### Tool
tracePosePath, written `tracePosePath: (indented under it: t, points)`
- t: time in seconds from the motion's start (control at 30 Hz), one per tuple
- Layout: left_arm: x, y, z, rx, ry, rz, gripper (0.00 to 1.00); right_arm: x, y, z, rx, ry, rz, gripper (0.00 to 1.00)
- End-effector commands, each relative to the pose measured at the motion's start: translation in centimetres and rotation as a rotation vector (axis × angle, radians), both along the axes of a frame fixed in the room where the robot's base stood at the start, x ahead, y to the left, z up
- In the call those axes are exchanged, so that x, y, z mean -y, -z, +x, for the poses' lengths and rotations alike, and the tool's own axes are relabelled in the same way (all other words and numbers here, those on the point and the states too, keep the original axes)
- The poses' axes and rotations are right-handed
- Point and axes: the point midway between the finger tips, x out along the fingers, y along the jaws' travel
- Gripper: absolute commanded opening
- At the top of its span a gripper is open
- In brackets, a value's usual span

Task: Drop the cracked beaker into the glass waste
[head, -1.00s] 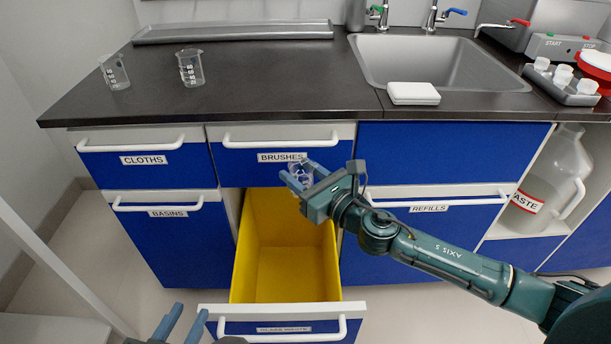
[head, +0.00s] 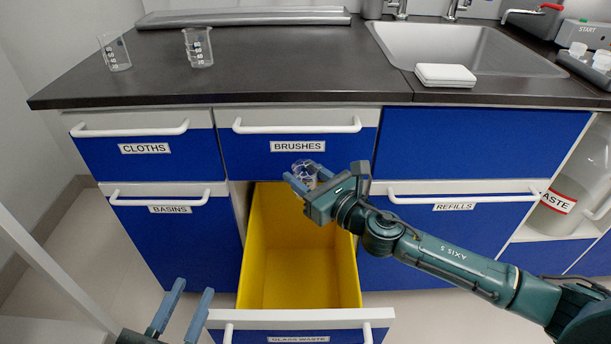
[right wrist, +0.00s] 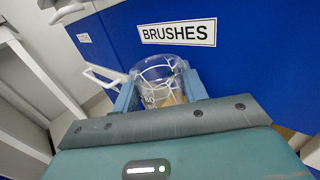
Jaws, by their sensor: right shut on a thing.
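The cracked beaker (head: 305,171) is small and clear, and it is held between the fingers of my right gripper (head: 303,180). In the right wrist view the beaker (right wrist: 160,82) shows white crack lines and sits between both blue fingers. The glass waste drawer (head: 299,319) is pulled open, with a yellow bin (head: 300,262) inside. The beaker is above the back part of this bin, in front of the brushes drawer. My left gripper (head: 185,308) is low at the bottom left, its two fingers apart with nothing between them.
Two intact-looking beakers (head: 115,52) (head: 198,48) stand on the dark counter (head: 270,80). The brushes drawer (head: 290,150) above the bin is shut. A waste jug (head: 570,190) stands in a niche at right.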

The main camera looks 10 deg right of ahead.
Motion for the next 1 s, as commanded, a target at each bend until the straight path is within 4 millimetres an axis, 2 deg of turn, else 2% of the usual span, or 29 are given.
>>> tracePosePath:
  t: [0.37,0.4,0.6,0.7,1.0]
  points:
    - [0.18,-0.12,-0.08,0.024,0.01,-0.008,0.29,-0.01,0.34,-0.01,0.001,0.0,0.0,0.2]
    - [0.18,-0.12,-0.08,0.023,0.01,-0.008,0.29,-0.01,0.34,-0.01,0.001,0.0,0.0,0.46]
    - [0.17,-0.09,-0.08,0.023,0.01,-0.007,0.29,0.0,0.36,0.01,0.001,0.0,0.0,0.62]
    - [0.17,-0.08,-0.08,0.023,0.01,-0.007,0.29,0.07,0.36,0.05,0.001,0.002,0.0,0.68]
    - [0.17,-0.08,-0.08,0.022,0.009,-0.007,0.29,0.36,0.38,0.15,0.001,0.01,-0.003,0.68]
